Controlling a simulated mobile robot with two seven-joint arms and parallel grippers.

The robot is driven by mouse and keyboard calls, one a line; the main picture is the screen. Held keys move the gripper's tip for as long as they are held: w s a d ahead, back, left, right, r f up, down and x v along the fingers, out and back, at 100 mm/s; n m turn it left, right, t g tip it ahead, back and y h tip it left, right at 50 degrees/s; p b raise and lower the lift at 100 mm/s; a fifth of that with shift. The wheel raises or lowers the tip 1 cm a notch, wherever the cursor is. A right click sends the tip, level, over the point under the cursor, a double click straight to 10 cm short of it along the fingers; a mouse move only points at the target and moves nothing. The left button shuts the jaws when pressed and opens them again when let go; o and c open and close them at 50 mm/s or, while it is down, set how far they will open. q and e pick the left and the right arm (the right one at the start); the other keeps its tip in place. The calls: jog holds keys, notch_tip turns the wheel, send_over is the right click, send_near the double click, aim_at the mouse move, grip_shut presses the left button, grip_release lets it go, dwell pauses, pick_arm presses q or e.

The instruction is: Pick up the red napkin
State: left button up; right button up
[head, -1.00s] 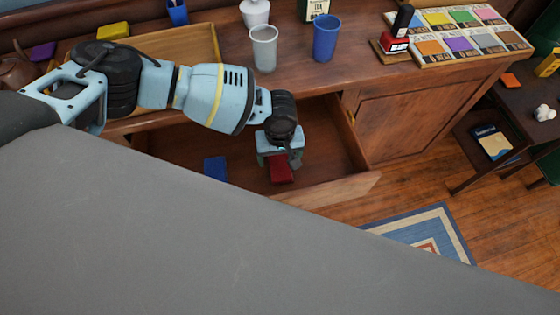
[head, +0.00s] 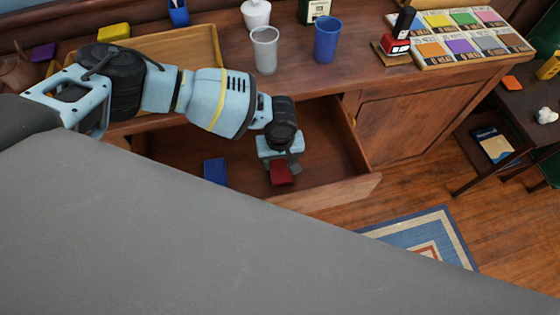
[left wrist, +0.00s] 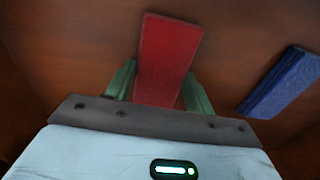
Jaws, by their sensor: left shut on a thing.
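The red napkin (head: 281,174) is a small folded block inside the open drawer (head: 330,135). In the left wrist view the napkin (left wrist: 165,58) stands out between the two green fingers. My left gripper (head: 281,160) reaches down into the drawer and is shut on the red napkin. It also shows in the left wrist view (left wrist: 160,85), with a finger on each side of the napkin. The napkin's near end is hidden by the gripper body. I cannot tell whether the napkin touches the drawer floor. My right gripper is not in view.
A blue folded block (head: 215,171) lies in the drawer left of the napkin. The drawer's front panel (head: 340,190) is close to the gripper. On the top stand a grey cup (head: 264,52), a blue cup (head: 327,42) and a wooden tray (head: 185,45).

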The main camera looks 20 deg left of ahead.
aim_at(280, 163)
pick_arm(q)
notch_tip(280, 163, up, 10)
jog(key=p, duration=0.1)
jog(key=shift+p, duration=0.4)
